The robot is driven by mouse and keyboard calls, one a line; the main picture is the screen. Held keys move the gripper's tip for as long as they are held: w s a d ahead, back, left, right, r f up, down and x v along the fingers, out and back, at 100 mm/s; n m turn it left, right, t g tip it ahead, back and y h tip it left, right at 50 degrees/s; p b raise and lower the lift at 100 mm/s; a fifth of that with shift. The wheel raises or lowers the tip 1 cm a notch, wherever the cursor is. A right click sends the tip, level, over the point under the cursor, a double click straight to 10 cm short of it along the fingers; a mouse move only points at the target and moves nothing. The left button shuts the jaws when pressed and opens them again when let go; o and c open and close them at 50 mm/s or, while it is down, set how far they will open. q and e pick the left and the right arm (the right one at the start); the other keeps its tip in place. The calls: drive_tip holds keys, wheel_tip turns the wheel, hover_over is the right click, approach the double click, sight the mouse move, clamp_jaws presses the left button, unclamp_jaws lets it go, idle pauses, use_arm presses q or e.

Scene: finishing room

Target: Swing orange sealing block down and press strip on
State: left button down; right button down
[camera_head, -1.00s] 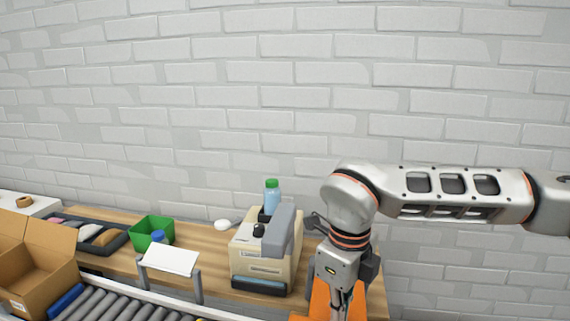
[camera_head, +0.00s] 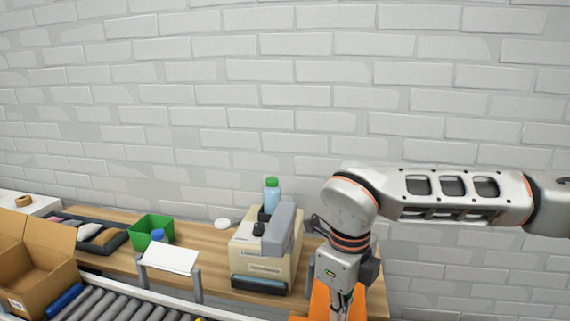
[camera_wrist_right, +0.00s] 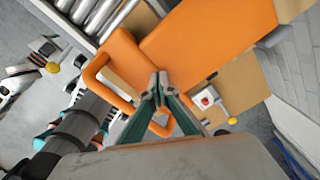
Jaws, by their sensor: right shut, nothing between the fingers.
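The orange sealing block (camera_head: 319,299) stands at the right end of the bench in the head view, partly hidden by my right arm. In the right wrist view the orange block (camera_wrist_right: 215,35) fills the upper middle, with a looped orange handle (camera_wrist_right: 92,72) at its left. My right gripper (camera_wrist_right: 158,88) is shut and empty, its fingertips over the orange parts; I cannot tell whether they touch. It also shows from above in the head view (camera_head: 341,302), in front of the block. I cannot make out a strip. My left gripper is not in view.
A beige machine (camera_head: 283,265) with a grey lever and a bottle (camera_head: 272,193) stands left of my right arm. A green bin (camera_head: 152,230), a white panel (camera_head: 170,258), an open carton (camera_head: 38,265) and conveyor rollers (camera_head: 110,304) lie farther left. A brick wall closes the back.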

idle(0.5)
drive_tip(key=shift+r+p, duration=2.15)
drive_tip(key=shift+r, duration=1.35)
